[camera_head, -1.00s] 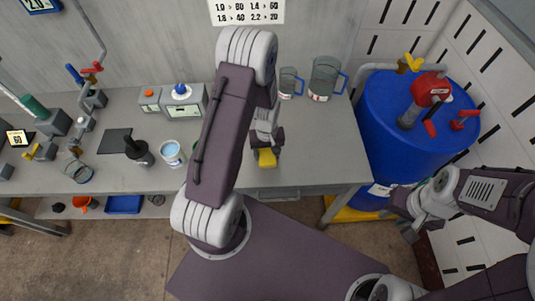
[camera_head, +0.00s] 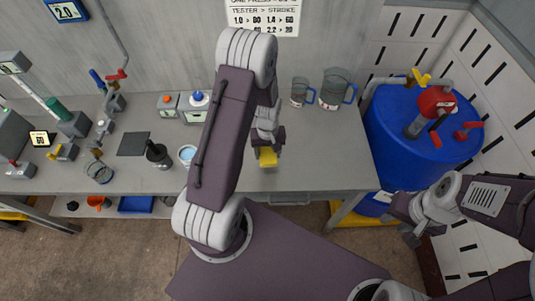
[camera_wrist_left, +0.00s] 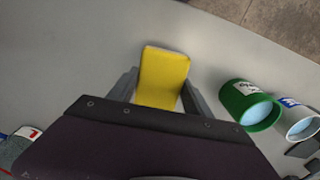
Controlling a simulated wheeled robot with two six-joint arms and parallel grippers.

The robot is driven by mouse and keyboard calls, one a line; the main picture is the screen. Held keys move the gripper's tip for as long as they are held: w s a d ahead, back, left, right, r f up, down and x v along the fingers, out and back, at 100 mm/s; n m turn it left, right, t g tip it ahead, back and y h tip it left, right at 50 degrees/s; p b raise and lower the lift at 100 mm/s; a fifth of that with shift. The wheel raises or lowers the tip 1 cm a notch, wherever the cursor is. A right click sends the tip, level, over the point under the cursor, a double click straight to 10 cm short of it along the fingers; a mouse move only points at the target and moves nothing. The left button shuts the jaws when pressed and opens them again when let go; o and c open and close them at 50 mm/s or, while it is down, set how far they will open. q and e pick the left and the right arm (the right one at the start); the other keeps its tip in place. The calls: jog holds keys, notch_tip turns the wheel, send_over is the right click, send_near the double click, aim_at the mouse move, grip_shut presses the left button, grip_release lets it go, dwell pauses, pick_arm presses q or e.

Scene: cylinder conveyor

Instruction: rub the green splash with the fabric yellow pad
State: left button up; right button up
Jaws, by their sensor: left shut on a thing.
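The yellow pad (camera_head: 267,158) is in my left gripper (camera_head: 267,149), over the right half of the grey bench. In the left wrist view the pad (camera_wrist_left: 164,78) sticks out between the two fingers of the left gripper (camera_wrist_left: 160,92), which is shut on it. I cannot tell whether the pad touches the bench top. No green splash shows in either view; my left arm hides part of the bench. My right gripper (camera_head: 411,235) hangs low in front of the blue barrel, and its finger opening is unclear.
A green cup (camera_wrist_left: 243,104) and a white cup (camera_wrist_left: 299,122) stand right of the pad in the wrist view. Clear jugs (camera_head: 337,88) stand at the bench back. A blue barrel (camera_head: 405,145) stands right of the bench (camera_head: 325,160).

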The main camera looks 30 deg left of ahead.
pick_arm(q)
jog(key=shift+a+r+p, duration=0.2)
jog(key=shift+r+p, duration=0.4)
jog(key=shift+r, duration=0.4)
jog(key=shift+r+p, duration=0.35)
jog(key=shift+r, duration=0.05)
jog(key=shift+d, duration=0.15)
